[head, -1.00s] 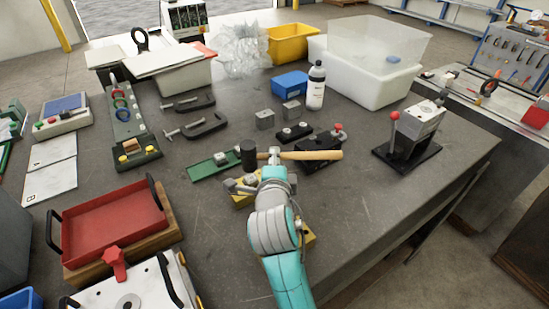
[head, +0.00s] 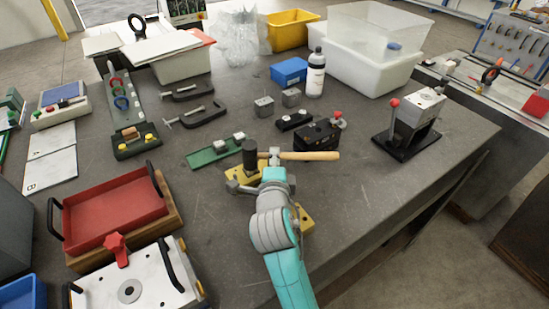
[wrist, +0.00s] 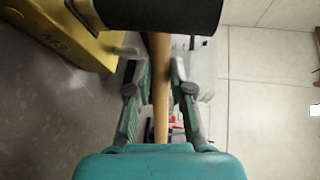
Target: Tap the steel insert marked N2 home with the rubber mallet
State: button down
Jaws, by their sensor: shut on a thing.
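My gripper (head: 274,158) is shut on the wooden handle (head: 313,156) of the rubber mallet, close to its black head (head: 250,157). In the wrist view my gripper (wrist: 160,85) has its fingers on both sides of the handle, with the black head (wrist: 150,12) across the top. The mallet is held with its head over the far left part of a yellow base (head: 234,172). My arm and the mallet hide much of this base. It also shows in the wrist view (wrist: 65,35), with unreadable dark lettering. No N2 mark is readable, and the insert cannot be singled out.
A green plate (head: 203,158) with two small steel blocks lies just beyond the mallet. Two grey blocks (head: 264,106) (head: 291,97) stand farther back. A dark block (head: 317,136) stands close behind the handle. A red tray (head: 100,217) is at left. The right front bench top is clear.

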jog(key=shift+f, duration=0.6)
jog(key=shift+a+r, duration=0.1)
jog(key=shift+r, duration=2.4)
jog(key=shift+f, duration=2.75)
jog(key=shift+r, duration=2.5)
jog(key=c, duration=1.8)
grip_release()
grip_shut()
